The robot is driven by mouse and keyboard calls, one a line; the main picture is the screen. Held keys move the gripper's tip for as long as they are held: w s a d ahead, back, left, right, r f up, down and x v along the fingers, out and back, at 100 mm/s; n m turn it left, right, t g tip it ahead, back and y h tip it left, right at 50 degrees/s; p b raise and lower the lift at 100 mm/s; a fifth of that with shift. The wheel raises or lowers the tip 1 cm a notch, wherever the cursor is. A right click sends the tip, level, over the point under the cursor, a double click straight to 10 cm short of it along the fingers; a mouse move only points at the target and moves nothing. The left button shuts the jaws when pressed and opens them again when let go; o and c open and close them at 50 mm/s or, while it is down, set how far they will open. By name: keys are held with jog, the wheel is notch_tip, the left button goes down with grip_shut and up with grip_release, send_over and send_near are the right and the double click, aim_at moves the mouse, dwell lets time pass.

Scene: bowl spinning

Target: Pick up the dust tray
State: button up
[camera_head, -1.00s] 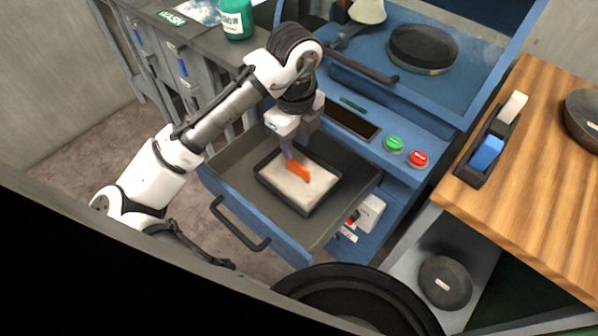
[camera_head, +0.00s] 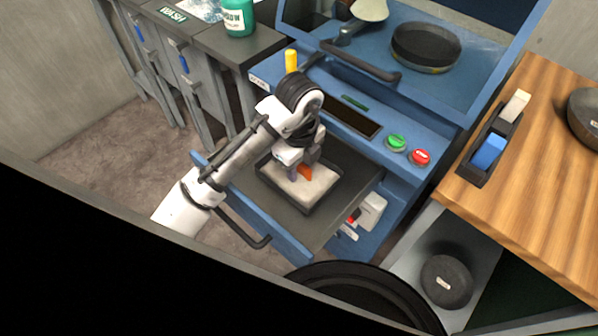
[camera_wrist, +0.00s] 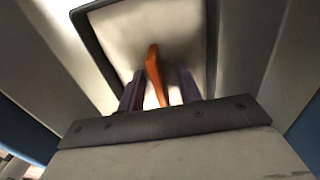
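The dust tray (camera_head: 322,194) is a dark-rimmed rectangular tray with a pale, whitish fill. It lies in the open drawer (camera_head: 345,162). An orange piece (camera_head: 305,172) stands up from its middle. In the wrist view the tray's rim (camera_wrist: 88,45) and the orange piece (camera_wrist: 154,75) show large. My gripper (camera_head: 298,172) is low over the tray, pointing down. In the wrist view its two purple fingers (camera_wrist: 160,88) are apart, one on each side of the orange piece, with a gap visible on the right side. The arm hides part of the tray.
The drawer has a dark bar handle (camera_head: 240,228) in front. The blue machine (camera_head: 360,85) with green and red buttons (camera_head: 409,150) rises behind the drawer. A wooden table (camera_head: 530,180) stands right. A round dark object (camera_head: 350,295) lies in front. Floor is clear at left.

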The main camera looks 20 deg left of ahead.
grip_shut()
